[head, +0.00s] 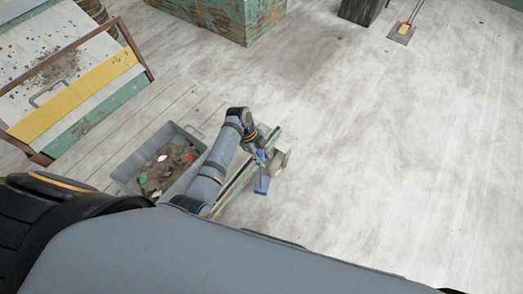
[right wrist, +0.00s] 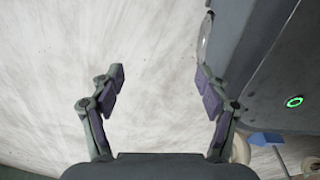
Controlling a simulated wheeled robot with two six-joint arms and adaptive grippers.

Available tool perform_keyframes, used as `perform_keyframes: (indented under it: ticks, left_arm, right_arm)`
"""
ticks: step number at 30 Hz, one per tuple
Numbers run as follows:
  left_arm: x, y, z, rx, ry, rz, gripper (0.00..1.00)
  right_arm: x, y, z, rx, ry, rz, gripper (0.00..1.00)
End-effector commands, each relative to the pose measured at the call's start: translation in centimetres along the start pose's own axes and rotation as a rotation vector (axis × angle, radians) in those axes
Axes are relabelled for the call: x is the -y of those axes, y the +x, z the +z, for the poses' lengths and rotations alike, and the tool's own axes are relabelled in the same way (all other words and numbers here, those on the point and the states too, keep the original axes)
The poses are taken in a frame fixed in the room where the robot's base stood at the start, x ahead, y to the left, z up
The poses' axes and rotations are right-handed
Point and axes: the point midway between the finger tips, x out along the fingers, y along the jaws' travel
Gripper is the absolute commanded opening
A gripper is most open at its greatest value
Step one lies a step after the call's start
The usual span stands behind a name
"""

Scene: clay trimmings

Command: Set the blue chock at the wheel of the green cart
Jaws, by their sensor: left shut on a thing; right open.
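The blue chock (head: 262,186) is low beside the green cart (head: 236,180), near its pale wheel (head: 281,157). My left gripper (head: 262,157) is above the chock and shut on it, seemingly by a thin upright handle. Whether the chock touches the floor or the wheel I cannot tell. In the right wrist view the chock (right wrist: 265,138) and part of a pale wheel (right wrist: 240,150) show at the lower right. My right gripper (right wrist: 162,78) is open and empty over the floor. My left arm hides part of the cart.
A grey bin (head: 124,172) with clay scraps and a few coloured bits is left of my left arm. A table with a yellow strip (head: 75,105) stands at the left, a worn green chest (head: 220,18) at the back.

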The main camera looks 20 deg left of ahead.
Motion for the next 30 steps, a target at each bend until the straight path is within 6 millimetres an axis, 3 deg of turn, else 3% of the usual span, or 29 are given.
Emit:
perform_keyframes:
  ticks: [8,22,30]
  left_arm:
    - [0.1,0.4,0.1,-0.001,0.0,-0.002,0.0]
    - [0.0,4.1,1.6,0.0,0.0,-0.003,0.0]
    - [-0.1,5.5,2.2,0.0,0.0,-0.003,0.0]
  right_arm:
    - [-0.1,0.5,0.9,0.02,-0.001,0.002,0.75]
    - [0.1,1.2,-7.3,-0.022,0.001,0.001,0.75]
    - [0.7,-0.8,-11.3,-0.028,0.004,-0.009,0.75]
